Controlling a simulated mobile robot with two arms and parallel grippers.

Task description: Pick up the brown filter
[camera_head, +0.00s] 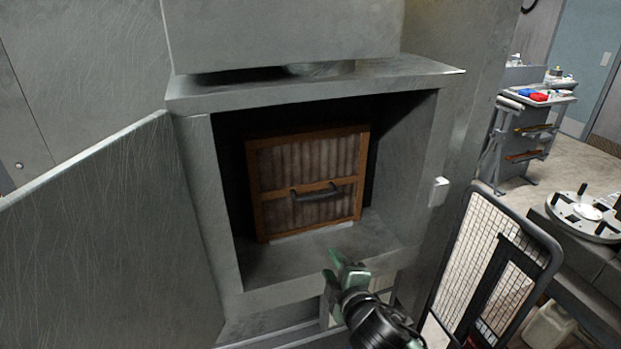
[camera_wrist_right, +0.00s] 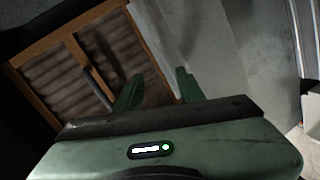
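The brown filter (camera_head: 306,165) stands upright inside an open grey metal cabinet. It has a brown frame, pleated panels and a dark handle (camera_head: 318,193) on its middle bar. My right gripper (camera_head: 345,260) is in front of the opening, below and to the right of the handle, apart from the filter. In the right wrist view my right gripper's two green fingers (camera_wrist_right: 158,88) are spread with nothing between them. The filter (camera_wrist_right: 55,75) and its handle (camera_wrist_right: 98,88) show to the left of the fingers. My left gripper is not in view.
The cabinet (camera_head: 320,295) has walls and a bottom edge around the opening. Its door (camera_head: 110,230) stands open on the left. A mesh-panelled cart (camera_head: 500,265) stands at the right. A tool trolley (camera_head: 530,125) is farther back, with open floor beside it.

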